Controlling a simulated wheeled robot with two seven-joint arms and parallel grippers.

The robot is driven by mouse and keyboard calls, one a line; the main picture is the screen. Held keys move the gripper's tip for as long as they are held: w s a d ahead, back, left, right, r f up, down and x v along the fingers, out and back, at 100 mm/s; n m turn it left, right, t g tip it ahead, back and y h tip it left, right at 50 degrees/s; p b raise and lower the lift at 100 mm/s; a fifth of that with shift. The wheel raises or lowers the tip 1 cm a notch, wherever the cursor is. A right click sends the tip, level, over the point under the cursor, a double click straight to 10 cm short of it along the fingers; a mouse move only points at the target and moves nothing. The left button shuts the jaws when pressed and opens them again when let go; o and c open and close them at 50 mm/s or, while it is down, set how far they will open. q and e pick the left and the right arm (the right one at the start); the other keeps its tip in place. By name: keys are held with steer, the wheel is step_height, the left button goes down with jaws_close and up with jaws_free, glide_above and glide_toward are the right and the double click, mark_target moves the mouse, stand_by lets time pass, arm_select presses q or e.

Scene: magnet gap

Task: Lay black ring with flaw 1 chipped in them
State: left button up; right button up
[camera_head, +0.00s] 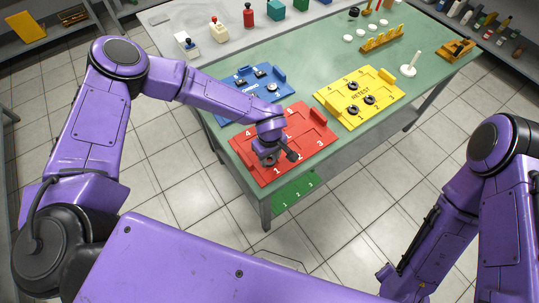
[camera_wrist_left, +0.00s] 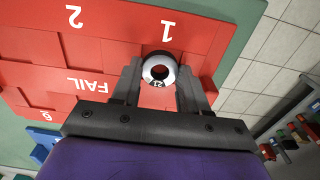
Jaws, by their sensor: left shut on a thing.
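My left gripper (camera_head: 275,160) is low over the front of the red board (camera_head: 318,132), by the number 1. In the left wrist view its two fingers (camera_wrist_left: 160,85) are shut on a ring (camera_wrist_left: 147,69) with a pale, shiny face, a dark hole and a small printed label. The ring is over or on the red FAIL board (camera_wrist_left: 100,55), just below the number 1; I cannot tell whether it touches the board. No chip can be made out on it. In the head view the gripper mostly hides the ring. My right gripper does not show.
The yellow RETEST board (camera_head: 330,97) holds several dark rings. The blue board (camera_head: 225,99) behind the red one holds small round parts. A green numbered panel (camera_head: 296,193) is below the table edge. White discs, a yellow rack (camera_head: 383,40) and a white post (camera_head: 409,69) stand farther back.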

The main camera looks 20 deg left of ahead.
arm_select(q)
steer(key=shift+f, duration=0.2)
stand_by(0.5)
steer(key=o, duration=1.1)
steer(key=shift+c, duration=0.2)
steer(key=c, duration=0.5)
step_height(320, 180, up, 5)
steer(key=p, duration=0.4)
steer(key=shift+f, duration=0.25)
steer(key=o, duration=0.5)
